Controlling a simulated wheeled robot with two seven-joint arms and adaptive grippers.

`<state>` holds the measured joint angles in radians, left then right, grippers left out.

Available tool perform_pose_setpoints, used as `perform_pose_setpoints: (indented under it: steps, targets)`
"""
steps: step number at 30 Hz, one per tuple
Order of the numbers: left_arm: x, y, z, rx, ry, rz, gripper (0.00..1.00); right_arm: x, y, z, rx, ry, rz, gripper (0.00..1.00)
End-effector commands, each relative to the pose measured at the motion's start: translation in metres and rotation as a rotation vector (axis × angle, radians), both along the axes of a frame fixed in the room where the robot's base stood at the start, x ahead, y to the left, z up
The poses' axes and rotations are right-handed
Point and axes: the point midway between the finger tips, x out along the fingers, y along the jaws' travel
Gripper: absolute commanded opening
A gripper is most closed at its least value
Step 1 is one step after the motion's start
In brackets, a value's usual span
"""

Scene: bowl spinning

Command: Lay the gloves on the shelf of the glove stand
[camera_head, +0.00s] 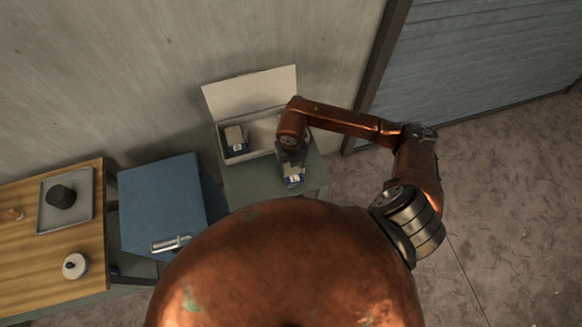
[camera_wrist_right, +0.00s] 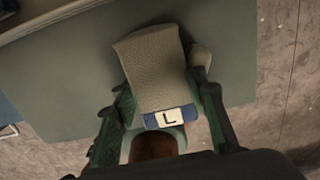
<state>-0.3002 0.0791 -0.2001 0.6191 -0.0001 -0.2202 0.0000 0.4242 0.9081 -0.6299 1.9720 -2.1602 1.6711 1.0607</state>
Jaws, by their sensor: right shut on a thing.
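My right gripper (camera_head: 290,158) is at the front right of a pale open box-like unit (camera_head: 262,136). It is shut on a grey-beige glove with a blue band (camera_head: 293,181). The right wrist view shows this glove (camera_wrist_right: 152,72) between the fingers of my right gripper (camera_wrist_right: 165,92), its band marked "L". Another grey glove with a blue label (camera_head: 236,140) is in the left part of the pale unit. The unit rests on a grey-green stand top (camera_head: 247,180), which also lies below the held glove in the wrist view (camera_wrist_right: 70,80). My left gripper is out of view.
A blue cabinet (camera_head: 160,200) with a metal handle stands left of the stand. Further left is a wooden table (camera_head: 30,255) with a grey tray (camera_head: 48,216), a dark round thing (camera_head: 61,196) and a small white round thing (camera_head: 75,266). A wall rises behind.

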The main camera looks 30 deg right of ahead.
Motion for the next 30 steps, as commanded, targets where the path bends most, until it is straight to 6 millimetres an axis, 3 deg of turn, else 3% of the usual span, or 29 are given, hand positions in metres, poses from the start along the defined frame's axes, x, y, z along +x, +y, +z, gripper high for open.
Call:
perform_pose_setpoints:
  steps: [5, 6, 13, 23, 26, 30]
  targets:
    - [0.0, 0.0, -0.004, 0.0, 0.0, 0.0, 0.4, 0.0, 0.0, -0.004, 0.0, 0.0, 0.0, 0.15]
    - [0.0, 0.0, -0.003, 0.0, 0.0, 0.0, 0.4, 0.0, 0.0, -0.003, 0.0, 0.0, 0.0, 0.42]
    - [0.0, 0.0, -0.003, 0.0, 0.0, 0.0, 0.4, 0.0, 0.0, -0.003, 0.0, 0.0, -0.001, 0.57]
    - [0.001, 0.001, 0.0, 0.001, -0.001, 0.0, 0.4, 0.0, 0.0, 0.0, 0.0, 0.0, -0.001, 0.57]
    - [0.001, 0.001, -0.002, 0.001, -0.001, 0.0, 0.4, 0.001, 0.0, 0.009, 0.0, -0.003, -0.001, 0.57]
    - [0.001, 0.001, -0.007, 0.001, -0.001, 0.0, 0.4, 0.002, 0.0, 0.035, 0.0, -0.006, 0.001, 0.57]
